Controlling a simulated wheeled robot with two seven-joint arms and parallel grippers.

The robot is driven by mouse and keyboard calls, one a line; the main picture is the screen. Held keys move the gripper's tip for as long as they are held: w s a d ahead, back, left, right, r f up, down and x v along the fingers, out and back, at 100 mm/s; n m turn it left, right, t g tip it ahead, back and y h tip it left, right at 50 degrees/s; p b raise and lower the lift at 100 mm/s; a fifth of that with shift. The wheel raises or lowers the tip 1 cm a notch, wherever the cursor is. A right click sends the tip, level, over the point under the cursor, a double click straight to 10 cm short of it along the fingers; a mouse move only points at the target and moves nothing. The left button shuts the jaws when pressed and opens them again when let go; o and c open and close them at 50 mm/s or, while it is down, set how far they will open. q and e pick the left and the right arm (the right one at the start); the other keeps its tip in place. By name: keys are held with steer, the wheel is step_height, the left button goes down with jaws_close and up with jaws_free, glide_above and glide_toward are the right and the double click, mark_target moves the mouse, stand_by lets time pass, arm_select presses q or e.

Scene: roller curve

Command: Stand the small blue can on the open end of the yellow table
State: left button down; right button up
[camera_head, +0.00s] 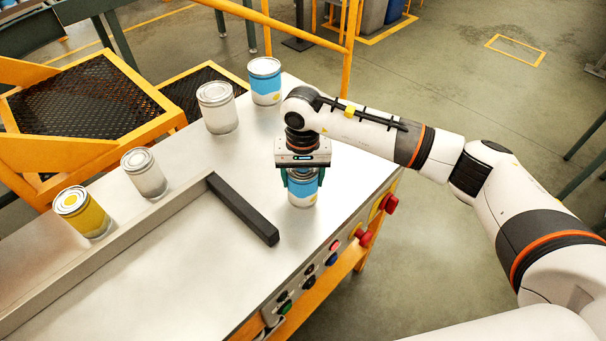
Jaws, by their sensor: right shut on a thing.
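The small blue can (302,196) is upright between the fingers of my right gripper (302,178), which is shut on it. The gripper points down and covers the can's top. The can is over the grey metal top of the yellow table (265,135), right of the black bar and near the front edge. I cannot tell whether its base touches the surface. My left gripper is not in view.
A larger blue can (265,81) and a plain white can (218,107) stand at the table's back edge. A smaller white can (144,173) and a yellow can (83,212) stand behind the metal rail (110,250). A black bar (242,208) crosses the tabletop.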

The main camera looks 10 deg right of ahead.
steer(key=shift+f, duration=0.2)
steer(key=o, duration=1.1)
steer(key=shift+r, duration=0.1)
steer(key=shift+c, duration=0.2)
steer(key=shift+r, duration=0.25)
steer(key=shift+w+r, duration=0.1)
steer(key=shift+r, duration=0.15)
step_height(320, 180, up, 11)
steer(key=b, duration=0.3)
steer(key=shift+f, duration=0.2)
steer(key=shift+r, duration=0.4)
